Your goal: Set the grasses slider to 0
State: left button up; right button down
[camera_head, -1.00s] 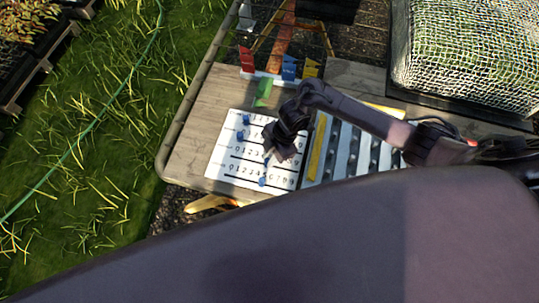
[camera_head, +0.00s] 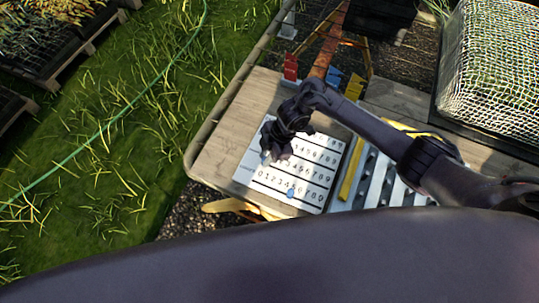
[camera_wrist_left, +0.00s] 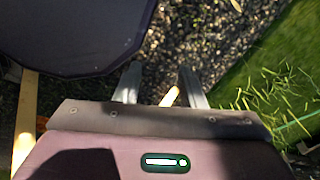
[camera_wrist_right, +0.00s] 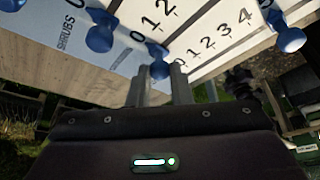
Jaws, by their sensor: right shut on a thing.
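A white slider board (camera_head: 310,205) with rows of numbers and blue knobs lies on the wooden table. My right gripper (camera_wrist_right: 160,84) is shut on a blue knob (camera_wrist_right: 159,66) at the low end of its row, close to the printed 0. In the head view my right gripper (camera_head: 274,157) covers the board's left part, including the held knob. My left gripper (camera_wrist_left: 160,85) is open and empty over dark gravel.
Another blue knob (camera_wrist_right: 290,39) sits mid-row on the neighbouring row; it also shows in the head view (camera_head: 291,194). The SHRUBS knob (camera_wrist_right: 100,39) is close beside my right fingers. A striped metal rack (camera_head: 378,180) lies right of the board.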

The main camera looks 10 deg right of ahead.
jog(key=c, duration=1.3)
grip_release()
jog(key=shift+w+a+r, duration=0.15)
jog(key=shift+w+a, duration=0.05)
jog(key=shift+a, duration=0.05)
pick_arm(q)
jog(key=shift+s+d, duration=0.15)
jog(key=shift+d, duration=0.6)
jog(key=shift+a, duration=0.1)
pick_arm(e)
jog(key=shift+d, duration=0.15)
jog(key=shift+d+r, duration=0.1)
jog(key=shift+r, duration=0.15)
pick_arm(q)
jog(key=shift+a+f+b, duration=0.25)
jog(key=shift+f+b, duration=0.1)
pick_arm(e)
jog(key=v, duration=0.7)
